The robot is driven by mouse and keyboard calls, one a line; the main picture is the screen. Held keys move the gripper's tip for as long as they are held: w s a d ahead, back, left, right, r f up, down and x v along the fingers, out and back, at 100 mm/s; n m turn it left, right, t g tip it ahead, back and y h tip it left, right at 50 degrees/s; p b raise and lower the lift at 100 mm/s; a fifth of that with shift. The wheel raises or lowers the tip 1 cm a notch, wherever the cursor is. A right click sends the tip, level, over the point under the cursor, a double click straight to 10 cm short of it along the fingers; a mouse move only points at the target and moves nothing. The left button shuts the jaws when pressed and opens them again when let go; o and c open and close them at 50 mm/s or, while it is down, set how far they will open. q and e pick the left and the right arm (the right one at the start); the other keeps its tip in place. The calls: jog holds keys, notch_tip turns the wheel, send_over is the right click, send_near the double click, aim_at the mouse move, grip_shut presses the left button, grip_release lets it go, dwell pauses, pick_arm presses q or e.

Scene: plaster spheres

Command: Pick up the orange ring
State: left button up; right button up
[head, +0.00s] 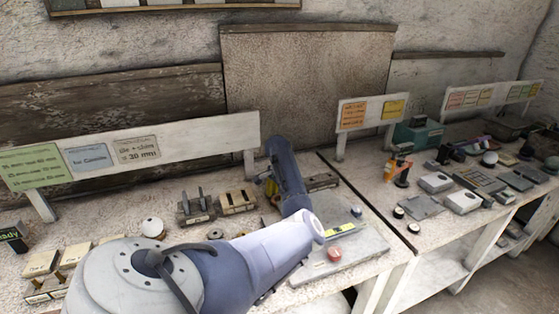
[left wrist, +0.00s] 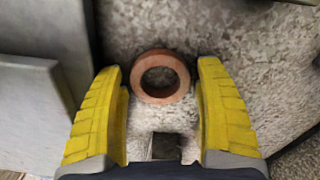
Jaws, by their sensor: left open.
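The orange ring (left wrist: 160,97) lies flat on the speckled pale bench top in the left wrist view, its round hole facing me. It looks a dull orange-brown. My left gripper (left wrist: 162,68) is open, with one yellow finger to each side of the ring's lower part and a gap on both sides. The ring is not held. In the head view my left arm covers most of the left gripper (head: 271,188), of which only a bit of yellow shows, and I cannot make out the ring there. My right gripper is not in view.
A grey block (left wrist: 30,115) stands close left of the left finger. In the head view, a grey plate with a red knob (head: 334,254) lies right of my arm. A white ball (head: 152,227) and wooden blocks (head: 238,201) stand on the bench. A second cluttered bench (head: 375,198) is at right.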

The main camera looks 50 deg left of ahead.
pick_arm(q)
jog(key=c, duration=0.8)
jog(key=shift+r, duration=0.1)
